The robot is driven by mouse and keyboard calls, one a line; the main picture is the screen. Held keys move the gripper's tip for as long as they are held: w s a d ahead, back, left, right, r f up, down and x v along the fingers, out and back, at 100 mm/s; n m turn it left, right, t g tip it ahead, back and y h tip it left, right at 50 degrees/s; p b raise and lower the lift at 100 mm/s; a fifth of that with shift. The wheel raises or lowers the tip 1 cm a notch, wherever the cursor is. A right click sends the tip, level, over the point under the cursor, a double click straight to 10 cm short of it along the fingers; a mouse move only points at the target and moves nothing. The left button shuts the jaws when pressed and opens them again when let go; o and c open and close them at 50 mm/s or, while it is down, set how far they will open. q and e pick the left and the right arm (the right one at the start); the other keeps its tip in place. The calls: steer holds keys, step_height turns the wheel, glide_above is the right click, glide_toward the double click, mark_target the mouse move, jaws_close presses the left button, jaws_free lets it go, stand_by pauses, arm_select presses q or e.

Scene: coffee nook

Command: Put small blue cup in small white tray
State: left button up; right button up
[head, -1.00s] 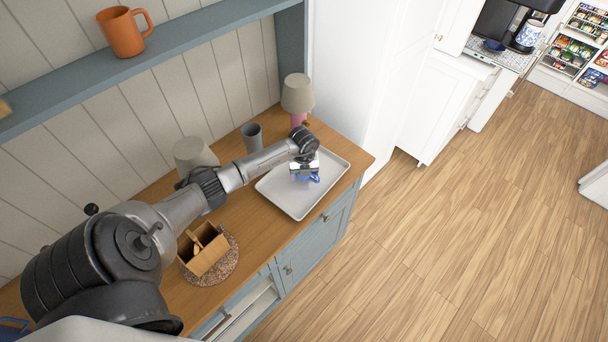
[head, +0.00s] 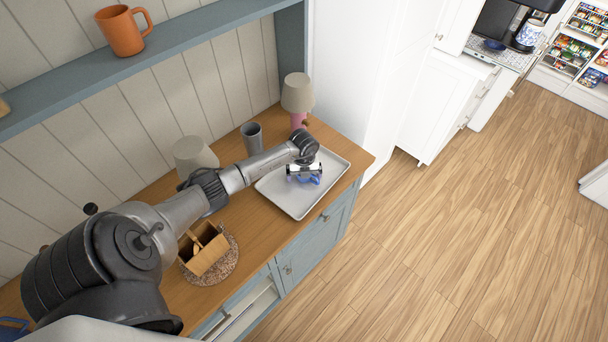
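The small blue cup (head: 308,180) shows partly beneath my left gripper (head: 304,171), within the outline of the small white tray (head: 287,203). The tray lies flat on the wooden counter, and its far part is hidden by my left arm. The gripper covers much of the cup. I cannot tell whether the fingers are still closed around the cup, or whether the cup touches the tray floor. My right gripper is out of view.
A grey tumbler (head: 252,137) and a lamp with a pink base (head: 298,95) stand behind the tray. A wooden box (head: 206,254) sits on a round woven mat (head: 221,271). An orange mug (head: 121,33) is on the shelf above. The counter's front edge runs close to the tray.

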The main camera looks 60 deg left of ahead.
arm_select(q)
steer(key=shift+r, duration=0.2)
step_height(320, 180, up, 12)
steer(key=shift+p, duration=0.3)
stand_by(0.8)
